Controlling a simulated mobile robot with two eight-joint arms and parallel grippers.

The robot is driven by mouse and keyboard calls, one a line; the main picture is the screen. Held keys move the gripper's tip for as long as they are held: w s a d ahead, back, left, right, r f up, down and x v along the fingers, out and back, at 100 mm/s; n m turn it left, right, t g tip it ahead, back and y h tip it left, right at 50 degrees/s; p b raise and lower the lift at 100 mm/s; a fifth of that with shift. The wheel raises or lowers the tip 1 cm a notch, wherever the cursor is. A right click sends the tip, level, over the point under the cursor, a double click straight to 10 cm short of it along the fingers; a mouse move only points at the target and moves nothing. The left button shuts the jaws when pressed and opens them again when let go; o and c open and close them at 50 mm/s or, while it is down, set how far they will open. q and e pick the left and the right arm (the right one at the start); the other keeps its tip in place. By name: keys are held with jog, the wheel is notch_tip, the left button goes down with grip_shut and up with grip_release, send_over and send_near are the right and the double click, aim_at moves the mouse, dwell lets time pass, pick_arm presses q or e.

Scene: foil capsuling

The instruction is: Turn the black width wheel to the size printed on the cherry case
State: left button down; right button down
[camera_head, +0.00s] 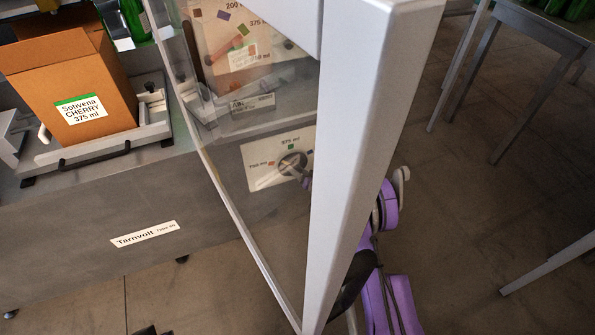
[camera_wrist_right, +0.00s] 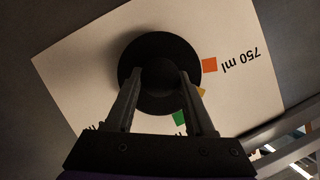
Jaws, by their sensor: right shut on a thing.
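The cherry case (camera_head: 100,72) is an orange-brown carton, its label reading "Solivena CHERRY 375 ml". The black width wheel (camera_head: 293,163) sits on a pale plate (camera_head: 262,179), seen through the clear panel. The plate has a green mark under "375 ml" at top and an orange mark near "750 ml" at left. In the wrist view, my right gripper (camera_wrist_right: 160,80) is shut on the hub of the black wheel (camera_wrist_right: 158,45); the orange mark lies beside the rim. The wheel's pointer is not clear. My left gripper is not in view.
A clear panel with a thick white frame post (camera_head: 372,130) stands in front of the wheel and hides much of my right arm. The case sits on a metal tray (camera_head: 90,152). A metal table (camera_head: 545,25) stands at far right; open floor lies between.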

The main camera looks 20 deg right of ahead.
jog(key=m, duration=0.1)
jog(key=m+y+b, duration=0.2)
jog(key=shift+d+f+t, duration=0.15)
jog(key=shift+f+t, duration=0.1)
jog(key=shift+t, duration=0.15)
jog(key=shift+m+t+y+b, duration=0.5)
jog(key=shift+m+b, duration=0.5)
jog(key=shift+m, duration=0.5)
jog(key=shift+c, duration=1.3)
grip_release()
jog(key=v, duration=1.1)
jog(key=shift+f, duration=0.1)
